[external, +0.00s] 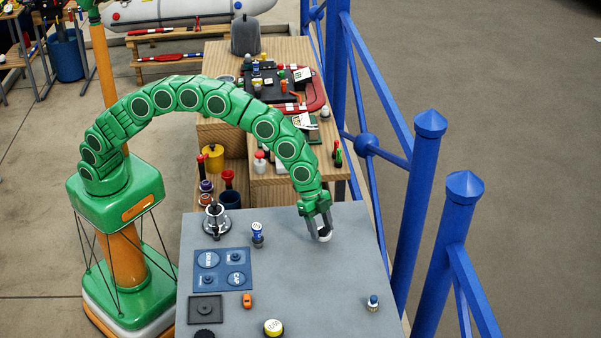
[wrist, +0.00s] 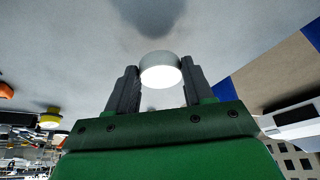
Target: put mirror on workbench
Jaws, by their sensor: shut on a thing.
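The mirror (wrist: 160,72) looks like a small round piece with a bright white face and a pale rim. In the wrist view it sits between the two dark fingers of my gripper (wrist: 160,88), which is shut on it. In the external view my gripper (external: 319,232) points down over the grey workbench (external: 335,285), near its far right part. The mirror shows there as a small white spot (external: 324,237) at the fingertips. I cannot tell whether it touches the grey top or hangs just above it.
On the left of the workbench are a blue panel (external: 222,270), a black-and-silver stand (external: 215,220) and a blue-and-white stamp (external: 257,235). Blue railing posts (external: 415,205) line the right side. The top around my gripper is clear.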

